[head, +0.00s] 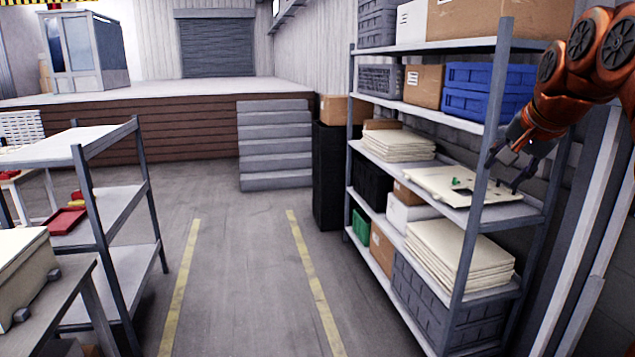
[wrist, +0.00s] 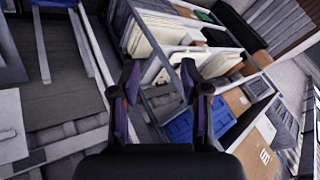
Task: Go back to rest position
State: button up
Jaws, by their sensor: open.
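My gripper (head: 512,165) is at the right of the head view, at the end of my orange arm. It appears in front of the middle shelf of the tall rack (head: 503,95). In the wrist view my gripper (wrist: 163,88) has its two dark fingers apart with nothing between them. A cream panel (head: 455,184) with a small green item on it lies on that shelf, beside and below the fingers in the picture. I cannot tell how far apart gripper and panel are.
The rack holds blue crates (head: 488,90), cardboard boxes and stacked cream panels (head: 460,257). A grey shelf unit (head: 110,200) with a red tray (head: 66,220) stands at left. The floor aisle (head: 240,270) between yellow lines is clear, leading towards grey steps (head: 275,145).

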jog(key=s+a+f+n+g+y, duration=0.1)
jog(key=s+a+f+n+g, duration=0.4)
jog(key=s+a+f, duration=0.95)
jog(key=s+a+f+n+g, duration=0.2)
jog(key=s+f+n+g, duration=0.2)
jog(key=s+f, duration=1.5)
jog(key=shift+s+a+n, duration=0.25)
jog(key=shift+s+n, duration=0.35)
jog(key=shift+s, duration=0.5)
